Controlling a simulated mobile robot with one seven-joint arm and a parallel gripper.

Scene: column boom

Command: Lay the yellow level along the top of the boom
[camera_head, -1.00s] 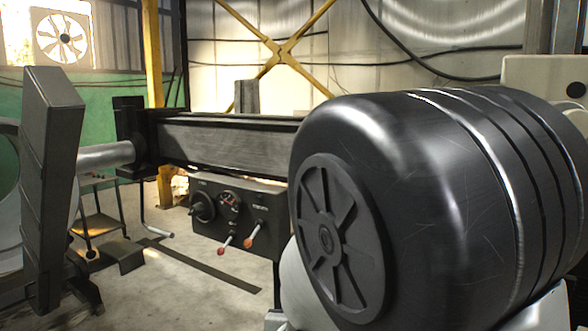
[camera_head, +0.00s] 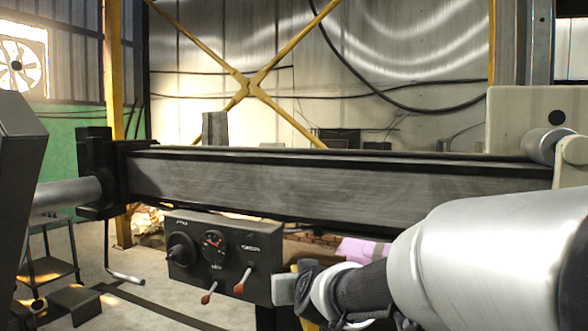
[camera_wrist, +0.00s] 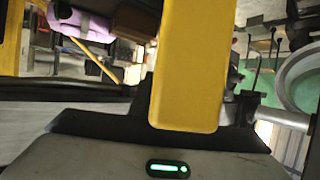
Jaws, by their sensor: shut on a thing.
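The boom (camera_head: 290,190) is a long dark grey beam running left to right across the head view, its black-edged top bare where I can see it. My gripper (camera_wrist: 188,118) is shut on the yellow level (camera_wrist: 190,65), which fills the middle of the wrist view. In the head view my wrist is low, in front of the boom and below its top. Only small yellow bits of the level show there, and the rest is hidden by my arm.
A dark control box (camera_head: 225,255) with red-tipped levers hangs below the boom, close to my wrist. A dark upright block (camera_head: 215,128) stands behind the boom's top edge. A beige box (camera_head: 520,120) is at the right end. Above the boom is free room.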

